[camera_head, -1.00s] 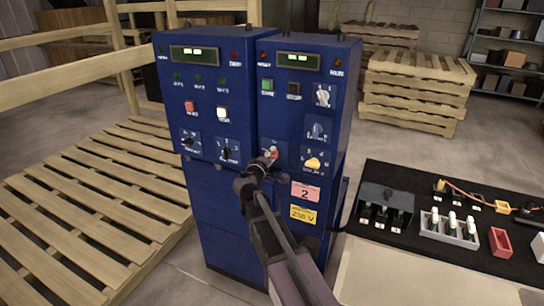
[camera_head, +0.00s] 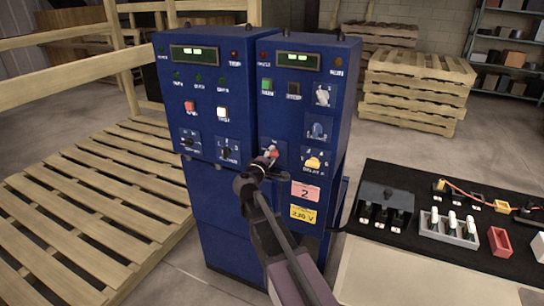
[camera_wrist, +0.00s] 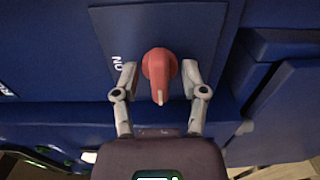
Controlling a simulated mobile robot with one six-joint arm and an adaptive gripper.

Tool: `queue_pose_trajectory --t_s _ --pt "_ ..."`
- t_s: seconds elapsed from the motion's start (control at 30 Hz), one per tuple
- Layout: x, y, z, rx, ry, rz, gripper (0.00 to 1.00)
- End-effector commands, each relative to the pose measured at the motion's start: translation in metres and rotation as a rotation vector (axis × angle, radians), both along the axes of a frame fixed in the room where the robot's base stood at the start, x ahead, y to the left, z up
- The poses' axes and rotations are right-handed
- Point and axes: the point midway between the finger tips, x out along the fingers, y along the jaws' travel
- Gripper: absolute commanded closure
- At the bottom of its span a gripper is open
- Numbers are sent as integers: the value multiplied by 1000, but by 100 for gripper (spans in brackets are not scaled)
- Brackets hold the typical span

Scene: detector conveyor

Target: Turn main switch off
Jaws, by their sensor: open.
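The main switch, a red rotary knob (camera_wrist: 159,70), sits on a dark blue plate (camera_wrist: 205,30) of the blue cabinet. Its white pointer mark points down in the wrist view, toward my gripper. An "ON" label shows to its left in that view. My gripper (camera_wrist: 160,82) is open, with one finger on each side of the knob and small gaps showing. In the head view the red knob (camera_head: 272,153) is partly hidden behind my gripper (camera_head: 262,163), low on the right cabinet (camera_head: 300,100).
Other knobs and buttons surround it, including a yellow knob (camera_head: 313,162) close on the right. A left cabinet (camera_head: 205,100) stands beside it. A black-topped bench (camera_head: 400,245) with trays is at right. A pallet (camera_head: 90,210) lies at left.

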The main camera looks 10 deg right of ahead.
Motion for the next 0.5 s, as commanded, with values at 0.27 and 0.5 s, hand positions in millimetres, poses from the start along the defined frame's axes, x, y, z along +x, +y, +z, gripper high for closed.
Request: queue_pose_trajectory --t_s 0.27,0.5 --pt "-18 12 0 0 0 1 44" --pt "-49 33 0 0 0 2 44"
